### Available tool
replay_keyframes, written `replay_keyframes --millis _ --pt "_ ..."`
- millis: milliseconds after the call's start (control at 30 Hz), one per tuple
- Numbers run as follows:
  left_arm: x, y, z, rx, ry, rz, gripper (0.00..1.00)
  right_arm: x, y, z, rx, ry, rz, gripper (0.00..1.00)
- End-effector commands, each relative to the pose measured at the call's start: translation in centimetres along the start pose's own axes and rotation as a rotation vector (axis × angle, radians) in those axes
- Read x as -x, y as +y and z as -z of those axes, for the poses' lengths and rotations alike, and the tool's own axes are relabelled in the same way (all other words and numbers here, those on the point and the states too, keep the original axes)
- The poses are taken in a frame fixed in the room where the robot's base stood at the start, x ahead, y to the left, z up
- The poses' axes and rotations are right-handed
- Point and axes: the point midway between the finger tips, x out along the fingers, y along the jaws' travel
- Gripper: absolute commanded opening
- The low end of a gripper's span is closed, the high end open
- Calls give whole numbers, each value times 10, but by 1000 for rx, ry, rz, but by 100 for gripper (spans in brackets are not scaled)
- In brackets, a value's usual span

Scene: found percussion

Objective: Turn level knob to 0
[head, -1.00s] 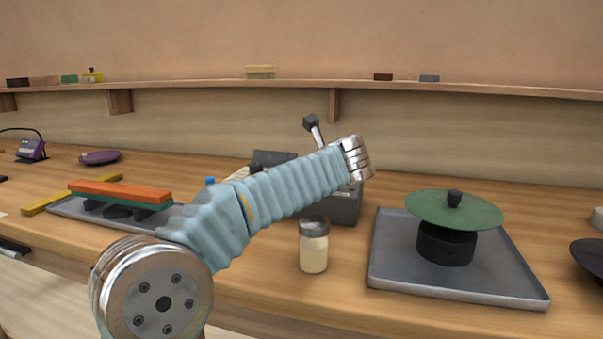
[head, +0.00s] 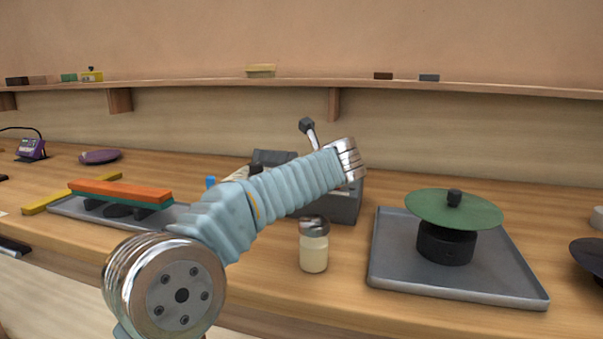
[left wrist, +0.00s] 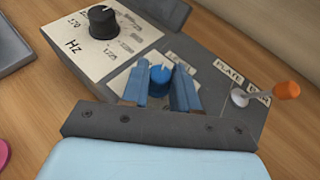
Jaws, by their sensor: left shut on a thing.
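The level knob (left wrist: 160,76) is blue and sits on a grey control box in the left wrist view. My left gripper (left wrist: 163,82) is shut on this knob, with one blue finger on each side of it. The label by the knob is partly covered, and I cannot read the knob's setting. In the head view the control box (head: 345,206) stands behind my left arm, which hides the knob and the fingers. My right gripper is not in view.
A black Hz knob (left wrist: 103,22) and an orange-tipped switch (left wrist: 286,90) flank the level knob. A jar (head: 314,246) stands in front of the box. A grey tray (head: 390,262) with a green disc is at right; an orange bar (head: 120,191) is at left.

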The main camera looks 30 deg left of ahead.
Motion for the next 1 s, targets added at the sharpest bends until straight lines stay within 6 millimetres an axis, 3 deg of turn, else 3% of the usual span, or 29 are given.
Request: replay_keyframes --millis 400,767,800,933,1000 --pt "-2 -6 -2 140 -5 -339 0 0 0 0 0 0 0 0" --pt "-1 -5 -2 152 -4 -363 0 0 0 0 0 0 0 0" --pt "-1 -5 -2 151 -4 -363 32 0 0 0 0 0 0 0" --pt "-1 -5 -2 151 -3 -363 52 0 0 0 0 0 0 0" --pt "-1 -5 -1 151 -3 -362 54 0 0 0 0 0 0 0"
